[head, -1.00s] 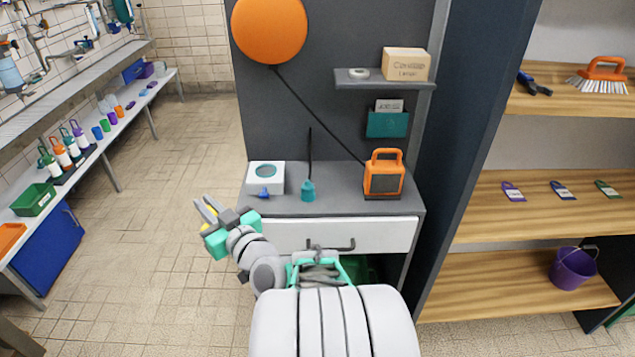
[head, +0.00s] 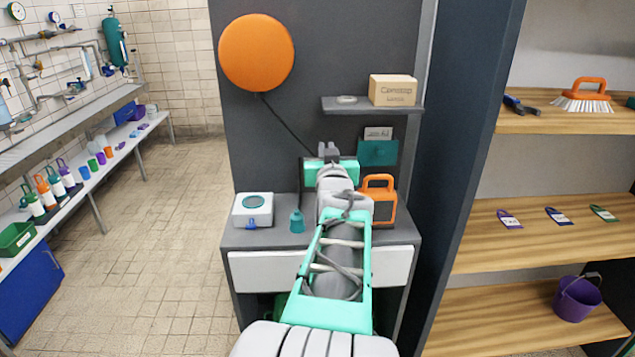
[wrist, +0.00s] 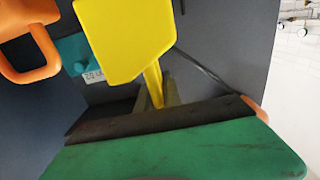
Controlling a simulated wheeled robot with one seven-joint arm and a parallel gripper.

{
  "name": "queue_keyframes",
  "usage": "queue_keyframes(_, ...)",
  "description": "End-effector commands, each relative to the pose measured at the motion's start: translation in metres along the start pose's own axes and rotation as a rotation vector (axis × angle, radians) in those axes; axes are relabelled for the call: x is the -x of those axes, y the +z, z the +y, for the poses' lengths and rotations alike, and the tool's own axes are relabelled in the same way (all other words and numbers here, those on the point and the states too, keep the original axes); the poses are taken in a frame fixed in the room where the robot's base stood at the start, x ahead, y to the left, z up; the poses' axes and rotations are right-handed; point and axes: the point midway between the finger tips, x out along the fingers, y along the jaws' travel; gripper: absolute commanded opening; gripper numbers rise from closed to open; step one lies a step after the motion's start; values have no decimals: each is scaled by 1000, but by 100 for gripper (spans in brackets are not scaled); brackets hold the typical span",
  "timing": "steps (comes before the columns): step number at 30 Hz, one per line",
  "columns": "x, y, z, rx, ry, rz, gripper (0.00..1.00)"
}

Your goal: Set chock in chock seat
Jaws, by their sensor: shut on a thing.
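A yellow piece, taken as the chock (wrist: 125,40), fills the upper middle of the wrist view. It has a broad flat body and a narrow stem that runs down to my gripper (wrist: 160,95). My gripper is shut on it. In the head view my gripper (head: 329,152) is held out over the back of the desk, below the wall shelf and left of the teal wall holder. The yellow piece is hidden behind my arm there. I cannot make out a chock seat for certain; part of the desk top is hidden by my arm.
On the desk (head: 268,238) stand a white box with a round teal top (head: 253,209), a small teal bottle (head: 297,221) and an orange lamp (head: 380,190) close right of my arm. The shelf (head: 350,104) holds a carton (head: 392,90). The left floor is clear.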

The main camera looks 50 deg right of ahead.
Motion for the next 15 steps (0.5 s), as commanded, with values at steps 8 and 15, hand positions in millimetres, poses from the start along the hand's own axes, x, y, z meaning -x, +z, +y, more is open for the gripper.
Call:
queue_keyframes(8, -57, 52, -17, 1, -2, -1, 0)
queue_keyframes(15, -73, 76, -21, 1, -2, 1, 0)
